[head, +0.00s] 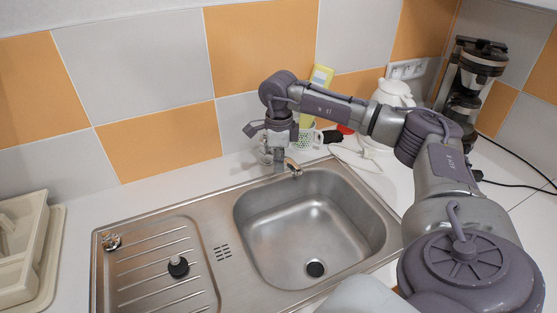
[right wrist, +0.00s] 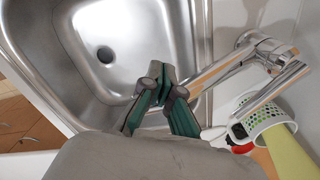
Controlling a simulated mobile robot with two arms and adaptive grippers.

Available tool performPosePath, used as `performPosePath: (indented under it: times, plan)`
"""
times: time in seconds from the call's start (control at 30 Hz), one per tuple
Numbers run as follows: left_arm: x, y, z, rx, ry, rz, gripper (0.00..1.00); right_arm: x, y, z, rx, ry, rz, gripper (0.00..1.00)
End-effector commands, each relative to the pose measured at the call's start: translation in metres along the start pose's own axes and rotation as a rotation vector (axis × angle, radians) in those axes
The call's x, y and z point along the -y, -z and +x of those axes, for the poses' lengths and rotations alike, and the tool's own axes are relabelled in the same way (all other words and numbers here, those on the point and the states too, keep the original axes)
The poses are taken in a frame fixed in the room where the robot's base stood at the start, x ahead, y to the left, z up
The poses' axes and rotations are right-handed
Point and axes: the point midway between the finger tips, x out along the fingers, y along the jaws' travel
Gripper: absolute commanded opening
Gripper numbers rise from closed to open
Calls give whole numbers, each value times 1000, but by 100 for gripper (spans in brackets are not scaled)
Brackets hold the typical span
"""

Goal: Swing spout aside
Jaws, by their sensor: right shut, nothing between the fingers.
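The chrome tap stands at the back rim of the steel sink (head: 250,230). Its spout (head: 293,167) points out over the basin near the back edge in the head view. In the right wrist view the spout (right wrist: 222,70) runs from the tap body (right wrist: 266,52) down-left towards my fingers. My right gripper (right wrist: 160,73) is shut and empty, its fingertips close beside the spout's end. Whether they touch cannot be told. In the head view my right gripper (head: 279,165) points down at the tap and partly hides it. My left gripper is not in view.
A green-dotted white cup (head: 306,139) with a yellow sponge (head: 322,76) stands behind the tap. A white kettle (head: 393,92) and a coffee maker (head: 470,80) are at the back right. A cream dish rack (head: 25,250) is at left. The basin is empty.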

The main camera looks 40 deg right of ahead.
Motion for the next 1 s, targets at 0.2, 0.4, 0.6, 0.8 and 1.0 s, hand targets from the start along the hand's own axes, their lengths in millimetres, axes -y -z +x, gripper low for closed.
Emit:
performPosePath:
  times: [0.2,0.4,0.6,0.8,1.0]
  plan:
    - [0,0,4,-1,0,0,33,0,0,6,1,0,0,0]
    - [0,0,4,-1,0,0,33,1,0,6,1,0,0,0]
    - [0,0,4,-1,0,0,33,8,5,6,1,0,1,0]
    - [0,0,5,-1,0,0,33,17,11,6,1,0,2,0]
    - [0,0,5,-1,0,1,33,25,17,6,1,0,2,0]
